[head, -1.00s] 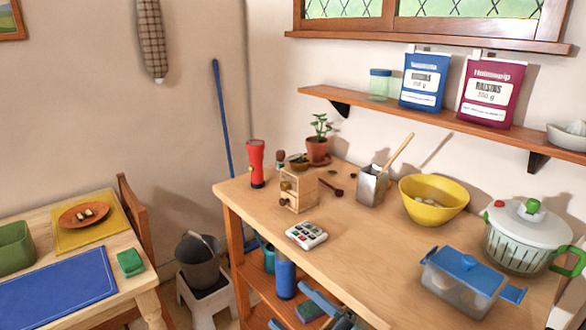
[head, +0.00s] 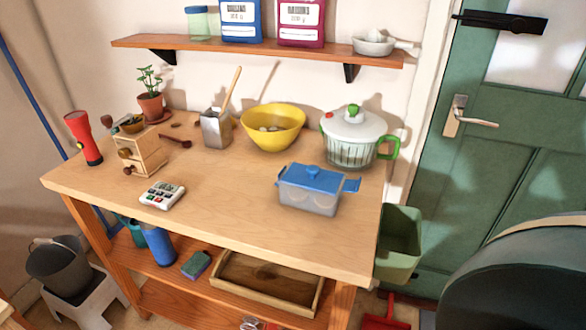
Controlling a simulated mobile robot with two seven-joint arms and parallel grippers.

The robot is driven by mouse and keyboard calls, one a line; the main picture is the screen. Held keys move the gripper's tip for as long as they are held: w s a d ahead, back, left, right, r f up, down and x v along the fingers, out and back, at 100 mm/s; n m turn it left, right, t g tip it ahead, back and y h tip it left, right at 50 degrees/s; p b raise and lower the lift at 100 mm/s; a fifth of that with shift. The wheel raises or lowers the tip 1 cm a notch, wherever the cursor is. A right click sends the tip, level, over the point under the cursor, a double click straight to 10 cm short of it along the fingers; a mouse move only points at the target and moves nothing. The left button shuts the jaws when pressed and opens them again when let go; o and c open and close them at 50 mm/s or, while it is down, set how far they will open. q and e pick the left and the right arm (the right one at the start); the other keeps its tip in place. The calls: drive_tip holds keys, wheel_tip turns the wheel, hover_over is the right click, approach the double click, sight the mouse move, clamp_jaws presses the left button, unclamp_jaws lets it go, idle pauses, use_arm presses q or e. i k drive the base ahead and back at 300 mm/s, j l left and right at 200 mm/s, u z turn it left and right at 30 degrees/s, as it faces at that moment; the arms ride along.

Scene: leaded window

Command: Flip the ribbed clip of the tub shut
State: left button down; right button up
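The tub (head: 308,200) stands upright on the right part of the wooden workbench. Its body is clear and greyish, with pale round shapes showing inside. A blue lid (head: 316,178) with a raised knob lies on top. A blue clip (head: 351,186) sticks outward from the tub's right end, away from the wall of the tub. Another blue clip (head: 281,179) shows at the left end; its position is hard to tell. Ribs are too small to make out on either clip. Neither of my grippers is in view.
Behind the tub stand a salad spinner (head: 351,140) with a green handle and a yellow bowl (head: 272,128). A timer-like keypad device (head: 162,195) lies to the left. The bench top (head: 235,205) is clear around the tub's front and left. A green bin (head: 399,245) hangs at the bench's right end.

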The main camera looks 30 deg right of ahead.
sight(350, 186)
drive_tip(key=z, duration=1.4)
